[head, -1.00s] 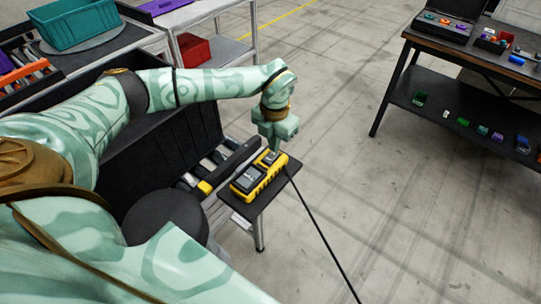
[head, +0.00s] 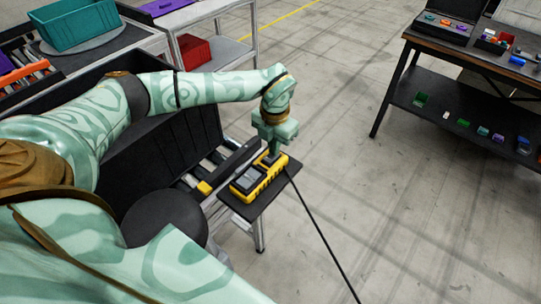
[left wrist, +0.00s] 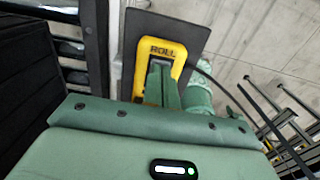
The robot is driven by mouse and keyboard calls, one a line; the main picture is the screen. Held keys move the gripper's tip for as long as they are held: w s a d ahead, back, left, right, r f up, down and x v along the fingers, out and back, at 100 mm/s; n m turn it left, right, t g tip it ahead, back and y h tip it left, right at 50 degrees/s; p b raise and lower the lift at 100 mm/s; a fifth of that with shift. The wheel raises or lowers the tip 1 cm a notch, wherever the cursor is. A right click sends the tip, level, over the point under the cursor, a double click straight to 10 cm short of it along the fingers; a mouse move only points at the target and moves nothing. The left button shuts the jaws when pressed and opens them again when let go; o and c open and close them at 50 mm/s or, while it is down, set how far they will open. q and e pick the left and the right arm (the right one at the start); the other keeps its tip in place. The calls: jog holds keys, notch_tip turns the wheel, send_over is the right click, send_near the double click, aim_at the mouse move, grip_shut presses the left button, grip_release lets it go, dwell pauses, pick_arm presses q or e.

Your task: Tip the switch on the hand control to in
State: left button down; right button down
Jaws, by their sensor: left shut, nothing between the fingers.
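The hand control (head: 258,179) is a yellow and black box on a small dark shelf at the middle of the head view. In the left wrist view, the end of the hand control (left wrist: 170,50) shows the word ROLL. My left gripper (head: 271,154) points down over the far end of the control, its fingers shut and empty. In the left wrist view my left gripper (left wrist: 162,75) covers the part of the control below ROLL, so the switch is hidden. I cannot tell whether the fingertips touch it. My right gripper is not in view.
The small shelf (head: 247,209) stands beside a roller conveyor and a large black crate (head: 165,150). A black cable (head: 322,238) runs from the control toward the lower right. A workbench (head: 463,50) with small parts stands at the right. Open floor lies between.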

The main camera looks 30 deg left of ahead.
pick_arm(q)
notch_tip(320, 180, up, 7)
jog(key=p, duration=0.5)
jog(key=shift+f+p, duration=0.15)
jog(key=shift+p, duration=0.25)
